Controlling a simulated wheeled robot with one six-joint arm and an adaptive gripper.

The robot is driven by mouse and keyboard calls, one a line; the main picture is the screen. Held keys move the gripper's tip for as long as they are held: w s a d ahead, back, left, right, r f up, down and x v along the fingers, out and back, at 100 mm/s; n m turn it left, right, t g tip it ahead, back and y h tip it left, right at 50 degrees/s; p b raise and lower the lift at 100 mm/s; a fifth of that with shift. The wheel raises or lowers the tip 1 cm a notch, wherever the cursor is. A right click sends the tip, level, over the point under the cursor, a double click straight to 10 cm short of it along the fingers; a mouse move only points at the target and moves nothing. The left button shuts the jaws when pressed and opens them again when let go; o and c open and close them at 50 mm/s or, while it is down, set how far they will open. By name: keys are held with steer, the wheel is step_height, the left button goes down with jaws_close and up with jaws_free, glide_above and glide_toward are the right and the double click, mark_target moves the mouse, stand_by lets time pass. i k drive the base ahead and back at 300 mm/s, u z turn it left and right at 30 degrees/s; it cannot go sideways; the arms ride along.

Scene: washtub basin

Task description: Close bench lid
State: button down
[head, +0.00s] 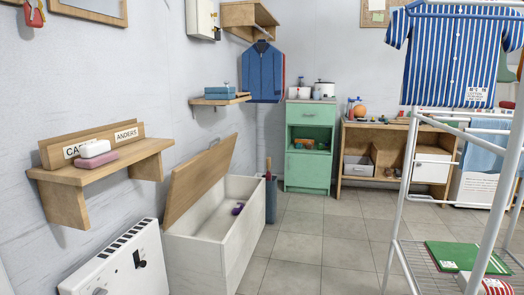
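The bench (232,232) is a long white box against the left wall. Its wooden lid (200,177) is raised, tilted back toward the wall and hinged along the wall side. The inside is open to view from above. A small purple thing (238,209) lies inside the box; I cannot tell what it is. My gripper is not in view, so its state and its distance from the lid do not show.
A white panel unit (120,262) with knobs stands before the bench. A white drying rack (395,230) fills the right side. The tiled floor (310,245) between bench and rack is clear.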

mark_target(189, 181)
steer(key=z, duration=0.3)
steer(key=i, duration=3.85)
steer(key=u, duration=2.75)
